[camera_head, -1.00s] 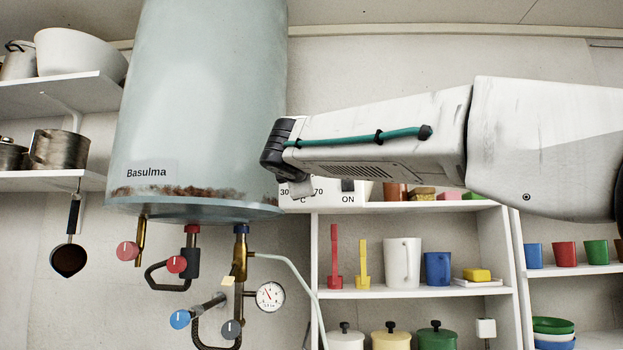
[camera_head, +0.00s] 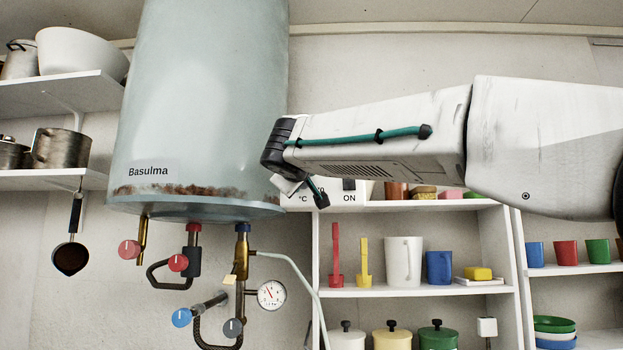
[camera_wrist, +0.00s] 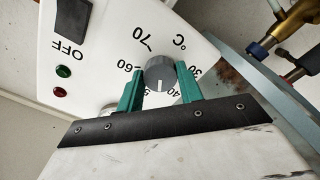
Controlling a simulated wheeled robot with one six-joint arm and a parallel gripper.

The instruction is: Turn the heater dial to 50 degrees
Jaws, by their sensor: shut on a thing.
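The grey heater dial (camera_wrist: 160,76) sits on a white control panel (camera_wrist: 100,30) with printed degree numbers. Its white pointer line faces down in the wrist view, between the partly covered 50 and the 40. My gripper (camera_wrist: 160,70) has its two green fingers on either side of the dial and is shut on it. In the head view the panel (camera_head: 356,188) shows below my gripper (camera_head: 300,190), to the right of the tank's bottom. The dial is hidden there behind my gripper.
The blue-grey tank (camera_head: 200,100) hangs just left of my gripper. Pipes with red and blue knobs and a pressure gauge (camera_head: 271,295) are below it. Shelves (camera_head: 420,291) with cups and boxes stand behind and right. The panel's switch (camera_wrist: 72,17) is near OFF in the wrist view.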

